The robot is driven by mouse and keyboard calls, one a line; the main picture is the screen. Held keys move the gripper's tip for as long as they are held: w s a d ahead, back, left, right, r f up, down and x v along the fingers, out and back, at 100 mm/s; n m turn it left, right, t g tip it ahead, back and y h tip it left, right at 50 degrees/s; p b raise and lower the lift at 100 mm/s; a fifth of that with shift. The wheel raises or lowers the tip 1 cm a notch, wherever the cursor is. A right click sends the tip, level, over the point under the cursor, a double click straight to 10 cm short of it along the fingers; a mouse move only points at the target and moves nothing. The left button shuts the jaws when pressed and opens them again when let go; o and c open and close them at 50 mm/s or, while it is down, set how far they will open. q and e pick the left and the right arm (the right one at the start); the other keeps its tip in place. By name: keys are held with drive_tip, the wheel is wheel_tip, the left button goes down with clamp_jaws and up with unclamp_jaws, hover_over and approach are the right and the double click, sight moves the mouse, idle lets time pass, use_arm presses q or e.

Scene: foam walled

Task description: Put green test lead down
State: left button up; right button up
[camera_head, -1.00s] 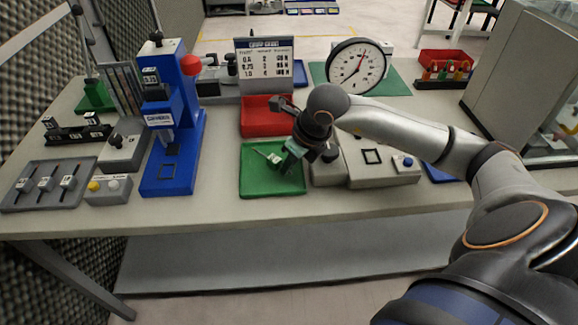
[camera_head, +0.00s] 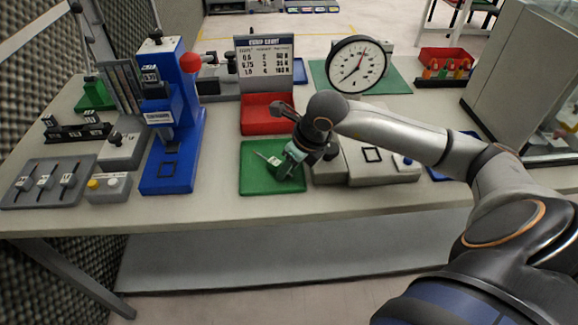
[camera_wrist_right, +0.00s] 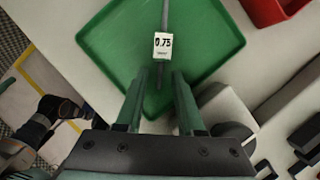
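The test lead shows in the right wrist view as a thin dark rod with a white tag (camera_wrist_right: 163,45) reading 0.75. It lies over the green tray (camera_wrist_right: 105,38), its near end between my fingers; its own colour looks grey rather than green. In the head view, the lead (camera_head: 266,157) is small, at the middle of the green tray (camera_head: 255,184). My right gripper (camera_head: 287,168) is low over the tray's right half. In the right wrist view, its green fingers (camera_wrist_right: 159,75) stand apart, with gaps on both sides of the lead. My left gripper is out of view.
A red bin (camera_head: 262,126) stands behind the tray. A blue press (camera_head: 190,140) with a red knob is to the left. Grey boxes (camera_head: 385,172) sit close on the right, with a round dial gauge (camera_head: 357,65) behind. The table's front strip is clear.

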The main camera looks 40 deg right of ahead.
drive_tip(key=shift+r, duration=0.1)
drive_tip(key=shift+r+p, duration=0.25)
drive_tip(key=shift+p, duration=0.15)
drive_tip(key=v, duration=1.1)
drive_tip(key=shift+s+r, duration=0.2)
drive_tip(key=shift+r, duration=0.05)
drive_tip(key=shift+s+d, duration=0.1)
